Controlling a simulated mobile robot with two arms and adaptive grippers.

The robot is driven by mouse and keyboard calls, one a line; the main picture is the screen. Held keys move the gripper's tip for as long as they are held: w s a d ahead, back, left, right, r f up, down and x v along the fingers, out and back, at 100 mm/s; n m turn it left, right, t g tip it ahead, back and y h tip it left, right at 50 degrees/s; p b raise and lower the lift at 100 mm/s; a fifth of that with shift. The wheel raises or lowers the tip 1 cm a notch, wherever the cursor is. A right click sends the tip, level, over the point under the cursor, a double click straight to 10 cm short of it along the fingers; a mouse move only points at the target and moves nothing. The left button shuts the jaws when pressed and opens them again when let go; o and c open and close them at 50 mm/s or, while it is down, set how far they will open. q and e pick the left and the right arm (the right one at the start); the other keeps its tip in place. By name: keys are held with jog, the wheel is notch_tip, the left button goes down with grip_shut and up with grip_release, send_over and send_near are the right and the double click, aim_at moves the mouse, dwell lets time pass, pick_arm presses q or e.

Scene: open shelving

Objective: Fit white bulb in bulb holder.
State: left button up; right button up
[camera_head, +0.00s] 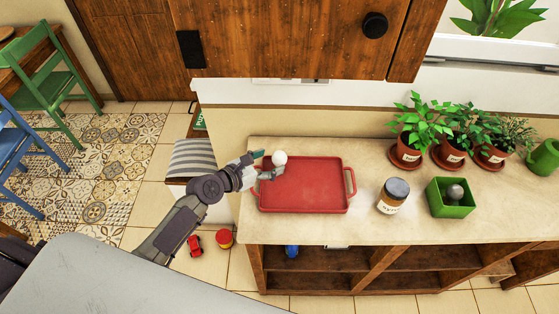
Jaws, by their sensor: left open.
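The white bulb (280,158) shows as a small round white shape over the far edge of the red tray (317,206), left of the tray's middle. My left gripper (271,164) reaches in from the left, open, with its fingers right beside the bulb. Whether they touch it, and whether the bulb rests on something or is in the air, I cannot tell. The bulb's lower part is partly hidden by the fingers. I cannot make out a bulb holder for sure. My right gripper is not in view.
Several potted plants (410,148) line the back. A wooden cabinet (290,35) overhangs the counter (365,160). The tray's middle is bare.

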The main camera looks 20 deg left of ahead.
aim_at(275, 160)
pick_arm(q)
jog(key=x, duration=0.5)
jog(key=shift+f, duration=0.1)
jog(key=shift+s, duration=0.15)
jog(key=shift+c, duration=1.1)
jog(key=c, duration=1)
jog(key=shift+o, duration=0.2)
jog(key=shift+a, duration=0.1)
